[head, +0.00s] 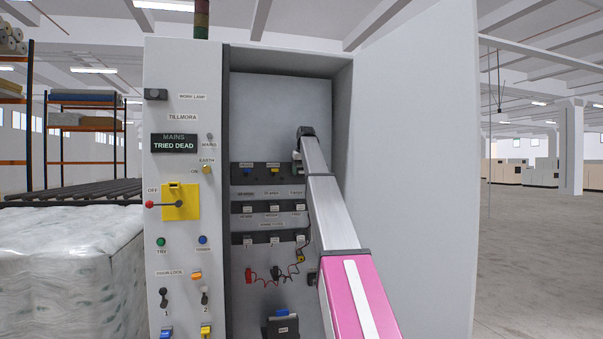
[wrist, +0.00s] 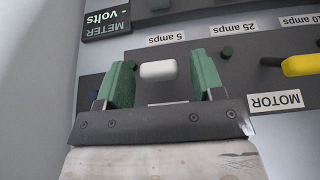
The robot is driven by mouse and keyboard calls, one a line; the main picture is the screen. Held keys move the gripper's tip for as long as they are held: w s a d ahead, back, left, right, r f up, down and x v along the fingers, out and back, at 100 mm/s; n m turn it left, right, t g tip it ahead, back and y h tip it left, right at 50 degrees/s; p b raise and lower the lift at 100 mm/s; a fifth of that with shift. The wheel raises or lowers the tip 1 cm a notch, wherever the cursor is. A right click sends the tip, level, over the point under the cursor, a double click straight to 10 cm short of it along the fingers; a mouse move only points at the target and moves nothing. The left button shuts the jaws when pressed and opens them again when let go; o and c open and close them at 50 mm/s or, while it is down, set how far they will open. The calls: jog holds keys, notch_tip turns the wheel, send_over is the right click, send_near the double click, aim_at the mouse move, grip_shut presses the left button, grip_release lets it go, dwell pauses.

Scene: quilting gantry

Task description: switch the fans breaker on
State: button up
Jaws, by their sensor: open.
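An open grey cabinet (head: 340,90) stands ahead. Inside it, a row of small breakers (head: 274,207) has name labels below. The rightmost one (head: 298,207) is probably the fans breaker, but its label is too small to read surely and I cannot tell its position. My gripper (wrist: 163,84) is open, with two green fingers. A white fuse carrier (wrist: 158,70), by the upside-down "5 amps" label (wrist: 166,38), shows between the fingertips; I see no grip on it. My gripper's tip is mostly hidden by my arm in the head view.
A yellow carrier (wrist: 302,65) by the "MOTOR" label (wrist: 274,102) sits to the right in the wrist view. A "METER - volts" label (wrist: 105,24) is at upper left. Red and black leads (head: 250,274) hang lower in the cabinet. The open door (head: 420,150) stands at right.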

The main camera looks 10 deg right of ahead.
jog(key=shift+f, duration=0.15)
jog(key=c, duration=0.9)
jog(key=shift+w+r+g, duration=0.3)
jog(key=shift+g, duration=0.1)
jog(key=shift+c, duration=0.2)
jog(key=shift+r+g, duration=0.15)
jog(key=shift+g, duration=0.45)
jog(key=o, duration=0.9)
jog(key=shift+o, duration=0.2)
